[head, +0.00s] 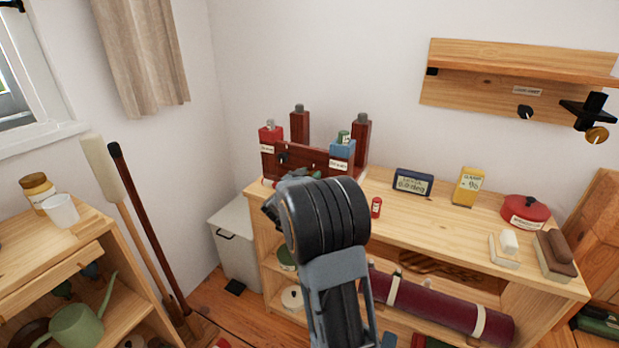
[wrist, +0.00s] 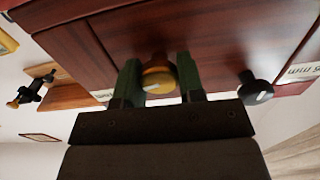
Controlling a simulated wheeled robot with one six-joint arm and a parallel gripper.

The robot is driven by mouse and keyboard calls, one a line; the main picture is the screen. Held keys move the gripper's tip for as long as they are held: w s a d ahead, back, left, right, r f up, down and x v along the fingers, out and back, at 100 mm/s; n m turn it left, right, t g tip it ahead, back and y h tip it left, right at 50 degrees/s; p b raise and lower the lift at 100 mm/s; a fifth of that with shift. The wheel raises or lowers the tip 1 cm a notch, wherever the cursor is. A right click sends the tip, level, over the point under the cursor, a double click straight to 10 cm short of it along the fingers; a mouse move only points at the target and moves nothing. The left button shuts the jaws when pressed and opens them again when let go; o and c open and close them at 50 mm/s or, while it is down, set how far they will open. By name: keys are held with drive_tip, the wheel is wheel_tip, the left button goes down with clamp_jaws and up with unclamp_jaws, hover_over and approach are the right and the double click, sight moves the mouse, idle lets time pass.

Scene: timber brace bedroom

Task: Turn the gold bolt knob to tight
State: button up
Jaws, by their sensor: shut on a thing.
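The gold bolt knob (wrist: 158,73) shows in the wrist view on the face of a dark red wooden brace (wrist: 230,40). A pale mark shows on the knob's rim. My gripper (wrist: 157,82) has one green finger on each side of the knob and is shut on it. A black knob (wrist: 256,88) with a white mark sits to the right on the same brace. In the head view the dark red brace (head: 313,165) stands on the bench's back left, partly behind my arm. My fingers and the gold bolt knob are hidden there.
On the bench (head: 420,222) are a small red canister (head: 376,207), a dark blue display (head: 413,182), a yellow box (head: 468,187) and a red round pot (head: 525,210). A wall shelf (head: 520,65) at right carries another gold knob (head: 597,135) on a black fitting.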

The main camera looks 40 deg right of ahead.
drive_tip(key=m+b, duration=0.2)
drive_tip(key=m, duration=0.1)
drive_tip(key=m+b, duration=0.2)
drive_tip(key=shift+s+f, duration=0.1)
drive_tip(key=shift+f, duration=0.15)
drive_tip(key=m+b, duration=0.4)
drive_tip(key=m, duration=0.1)
drive_tip(key=shift+d+m, duration=0.1)
drive_tip(key=shift+m, duration=0.3)
drive_tip(key=m+b, duration=0.4)
drive_tip(key=m, duration=0.1)
drive_tip(key=shift+s+f+b, duration=0.1)
drive_tip(key=shift+f+b, duration=0.05)
drive_tip(key=shift+b, duration=0.2)
drive_tip(key=shift+m+b, duration=1.4)
drive_tip(key=shift+m, duration=1.1)
drive_tip(key=o, duration=0.9)
drive_tip(key=p+v, duration=0.2)
drive_tip(key=v, duration=1.1)
drive_tip(key=shift+s+a, duration=0.2)
drive_tip(key=shift+a, duration=0.15)
